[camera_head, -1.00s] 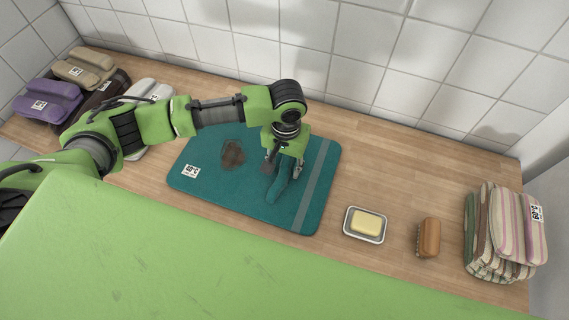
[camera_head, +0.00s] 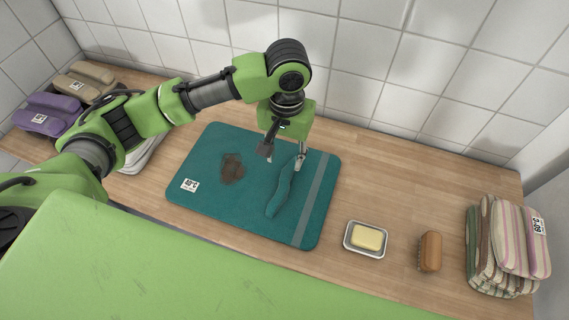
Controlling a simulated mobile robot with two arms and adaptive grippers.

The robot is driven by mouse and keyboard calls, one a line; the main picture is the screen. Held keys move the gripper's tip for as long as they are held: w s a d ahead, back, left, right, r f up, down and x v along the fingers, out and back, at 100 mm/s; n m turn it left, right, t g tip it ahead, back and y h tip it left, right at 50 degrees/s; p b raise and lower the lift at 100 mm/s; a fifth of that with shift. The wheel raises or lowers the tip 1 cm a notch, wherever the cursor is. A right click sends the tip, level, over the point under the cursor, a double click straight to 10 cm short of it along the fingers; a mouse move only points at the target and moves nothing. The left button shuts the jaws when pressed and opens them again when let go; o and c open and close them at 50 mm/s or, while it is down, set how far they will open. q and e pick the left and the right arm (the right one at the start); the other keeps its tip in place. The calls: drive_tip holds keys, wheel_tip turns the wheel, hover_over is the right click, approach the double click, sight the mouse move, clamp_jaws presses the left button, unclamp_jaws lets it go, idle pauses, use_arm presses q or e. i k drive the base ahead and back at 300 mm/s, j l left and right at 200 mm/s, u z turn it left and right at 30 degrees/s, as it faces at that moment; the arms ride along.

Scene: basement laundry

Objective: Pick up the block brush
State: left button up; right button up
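The block brush (camera_head: 430,252) is a small brown wooden block with bristles along its left side. It lies on the wooden counter at the right, between the soap dish and the striped towels. My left gripper (camera_head: 285,161) is over the teal towel, well to the left of the brush. A raised teal ridge (camera_head: 282,192), which looks like a fold of the towel, runs below the gripper. My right gripper is not in view.
The teal towel (camera_head: 210,202) has a brown stain (camera_head: 232,168) and a tag. A metal dish (camera_head: 351,246) holds yellow soap (camera_head: 367,237). Striped folded towels (camera_head: 500,245) stand close right of the brush. Other folded towels (camera_head: 45,115) sit at left. A tiled wall (camera_head: 380,70) backs the counter.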

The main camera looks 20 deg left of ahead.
sight(430, 248)
drive_tip(key=z, duration=1.15)
drive_tip(key=k+l, duration=0.4)
